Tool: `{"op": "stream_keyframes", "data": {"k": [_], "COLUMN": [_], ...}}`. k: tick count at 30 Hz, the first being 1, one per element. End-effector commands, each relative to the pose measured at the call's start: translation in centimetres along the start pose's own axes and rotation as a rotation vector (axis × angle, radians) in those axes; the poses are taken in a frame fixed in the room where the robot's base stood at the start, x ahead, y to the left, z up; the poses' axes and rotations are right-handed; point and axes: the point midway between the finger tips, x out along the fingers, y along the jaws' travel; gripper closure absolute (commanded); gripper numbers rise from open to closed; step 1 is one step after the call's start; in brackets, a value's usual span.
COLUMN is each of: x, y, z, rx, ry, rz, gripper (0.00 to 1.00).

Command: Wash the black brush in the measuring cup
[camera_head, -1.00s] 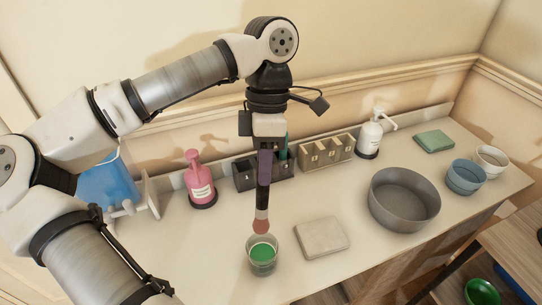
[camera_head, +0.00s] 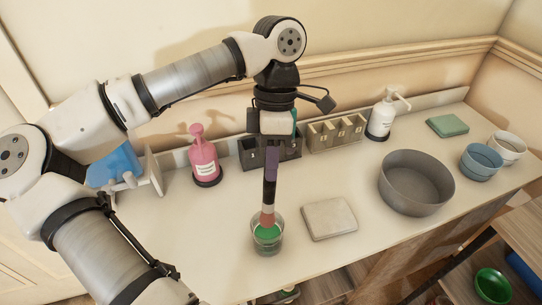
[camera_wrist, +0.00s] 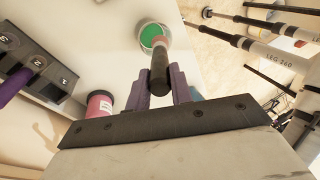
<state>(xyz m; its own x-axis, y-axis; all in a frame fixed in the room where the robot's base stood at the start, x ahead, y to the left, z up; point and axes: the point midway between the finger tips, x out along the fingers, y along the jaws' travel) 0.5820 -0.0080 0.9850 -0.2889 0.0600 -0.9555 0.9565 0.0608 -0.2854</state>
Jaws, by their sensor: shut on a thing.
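The black brush (camera_head: 269,193) hangs upright, tip down, with a black handle and a pale and reddish lower end. My gripper (camera_head: 271,162) has purple fingers and is shut on the handle. The measuring cup (camera_head: 267,246) is clear, holds green liquid and stands on the table below. The brush's lower end is inside the cup's rim, over the green; I cannot tell how deep it is. In the wrist view my gripper (camera_wrist: 160,88) grips the dark handle (camera_wrist: 160,72), and the tip overlaps the cup (camera_wrist: 152,33).
A grey square pad (camera_head: 329,218) lies just right of the cup. A grey basin (camera_head: 416,183) stands further right. A dark rack (camera_head: 254,153), a pink pump bottle (camera_head: 205,160) and a beige rack (camera_head: 335,133) stand behind. The table left of the cup is bare.

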Motion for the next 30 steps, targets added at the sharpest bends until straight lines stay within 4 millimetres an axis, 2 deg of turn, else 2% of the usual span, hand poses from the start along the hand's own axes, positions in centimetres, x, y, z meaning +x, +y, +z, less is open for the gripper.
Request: {"op": "stream_keyframes", "data": {"k": [1,18,30], "x": [0.8,4.9,5.2], "y": [0.2,1.5,1.6], "z": [0.1,0.4,0.4], "rx": [0.000,0.000,0.000], "ry": [0.000,0.001,0.001], "rz": [0.000,0.000,0.000], "gripper": [0.98,0.98,0.98]}}
